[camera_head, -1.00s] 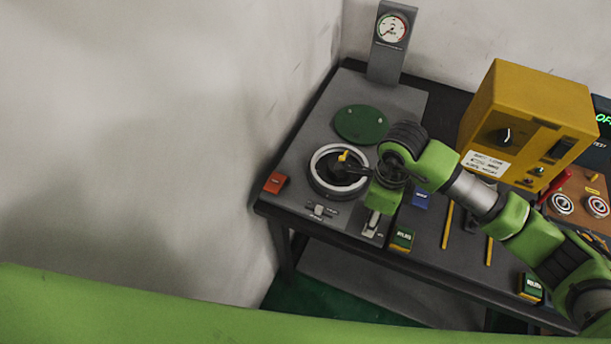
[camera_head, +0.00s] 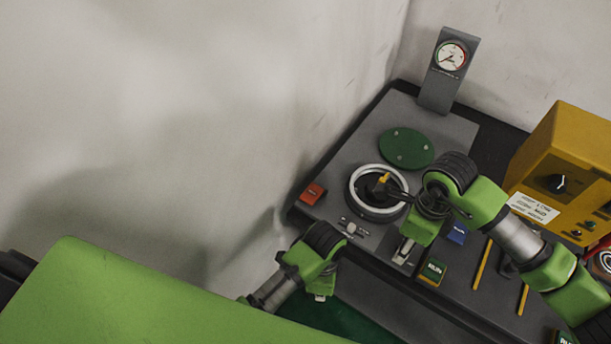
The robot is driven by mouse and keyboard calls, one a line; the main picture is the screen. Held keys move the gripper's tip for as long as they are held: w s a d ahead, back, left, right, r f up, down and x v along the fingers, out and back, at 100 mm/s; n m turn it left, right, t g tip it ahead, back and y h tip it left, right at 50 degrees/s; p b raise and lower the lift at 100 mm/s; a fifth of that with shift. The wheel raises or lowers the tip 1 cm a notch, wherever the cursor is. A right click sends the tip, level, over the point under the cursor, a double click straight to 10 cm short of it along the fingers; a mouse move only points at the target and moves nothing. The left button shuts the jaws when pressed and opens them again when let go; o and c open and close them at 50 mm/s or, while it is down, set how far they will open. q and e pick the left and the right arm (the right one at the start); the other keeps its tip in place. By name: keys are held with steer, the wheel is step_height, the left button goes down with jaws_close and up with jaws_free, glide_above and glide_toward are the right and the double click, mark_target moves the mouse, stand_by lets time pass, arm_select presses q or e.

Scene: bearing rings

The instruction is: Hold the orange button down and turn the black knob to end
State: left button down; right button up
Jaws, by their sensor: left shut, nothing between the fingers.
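The orange button (camera_head: 313,194) is a red-orange block at the table's front left corner. The black knob (camera_head: 371,192), with a yellow pointer, sits inside a pale ring right of it. My left gripper (camera_head: 321,285) is shut and empty, below the button near the table's front edge and apart from it. Its fingers are mostly hidden by its wrist.
A gauge (camera_head: 451,56) on a grey stand is at the back. A green disc (camera_head: 406,148) lies behind the ring. A small slider (camera_head: 353,228) and a lever switch (camera_head: 404,250) are at the front. A yellow box (camera_head: 570,165) stands right. A wall borders the table's left.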

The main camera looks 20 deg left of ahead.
arm_select(q)
steer(key=w+a+r+n+t, duration=0.1)
steer(key=w+r+n, duration=0.1)
steer(key=r, duration=0.3)
steer(key=w+a+r+n+t+h, duration=0.1)
steer(key=w+r+n, duration=0.1)
steer(key=w+r, duration=0.3)
steer(key=w+a+r+n+t, duration=0.1)
steer(key=w+r+n, duration=0.1)
steer(key=r, duration=0.4)
steer(key=shift+w+a+r+t, duration=0.1)
steer(key=shift+w+r+t, duration=0.05)
steer(key=shift+w, duration=0.3)
steer(key=shift+w+a+r+t, duration=0.1)
steer(key=shift+w+t, duration=0.05)
steer(key=shift+w, duration=0.3)
steer(key=w+a+r+n+t, duration=0.1)
steer(key=r+n, duration=0.1)
steer(key=w+a+r+n+t, duration=0.1)
steer(key=w+a+r+n, duration=0.1)
steer(key=r, duration=0.1)
steer(key=w+a+r+n+t, duration=0.1)
steer(key=w+a+r+n, duration=0.1)
steer(key=shift+a+r+n, duration=0.2)
steer(key=shift+a+n, duration=0.05)
steer(key=shift+n, duration=0.05)
steer(key=shift+w+a+n, duration=0.15)
steer(key=shift+a+n, duration=0.05)
steer(key=shift+n, duration=0.1)
steer(key=shift+f, duration=1.75)
